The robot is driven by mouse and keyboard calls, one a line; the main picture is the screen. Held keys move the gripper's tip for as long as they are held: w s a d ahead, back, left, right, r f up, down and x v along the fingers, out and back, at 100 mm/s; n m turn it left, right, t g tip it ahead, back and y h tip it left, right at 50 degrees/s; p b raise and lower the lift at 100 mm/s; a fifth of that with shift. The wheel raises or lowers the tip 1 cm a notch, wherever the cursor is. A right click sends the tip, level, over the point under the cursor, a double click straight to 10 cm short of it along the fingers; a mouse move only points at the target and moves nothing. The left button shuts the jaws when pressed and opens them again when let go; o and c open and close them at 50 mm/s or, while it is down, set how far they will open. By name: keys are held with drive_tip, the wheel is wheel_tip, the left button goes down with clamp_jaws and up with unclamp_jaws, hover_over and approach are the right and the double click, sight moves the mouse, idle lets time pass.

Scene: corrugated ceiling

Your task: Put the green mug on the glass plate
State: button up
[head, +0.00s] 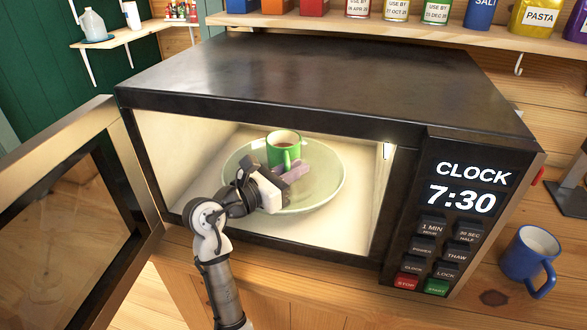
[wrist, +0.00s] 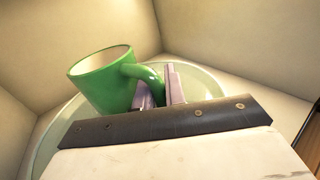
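My gripper (head: 292,172) reaches in from the front left. Its pinkish fingers (wrist: 160,90) are on either side of the mug's handle and look closed on it. The mug's lower part is partly hidden.
The microwave (head: 310,85) has its door (head: 75,215) swung open to the left. Its side walls and ceiling leave limited room around my arm. A blue mug (head: 528,260) stands on the counter at right. A shelf (head: 400,28) with cans and packages runs above.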

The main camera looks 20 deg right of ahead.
drive_tip(key=o, duration=0.5)
drive_tip(key=shift+c, duration=0.2)
drive_tip(key=shift+a+r, duration=0.1)
drive_tip(key=b+v, duration=0.2)
drive_tip(key=v, duration=1)
drive_tip(key=shift+s, duration=0.1)
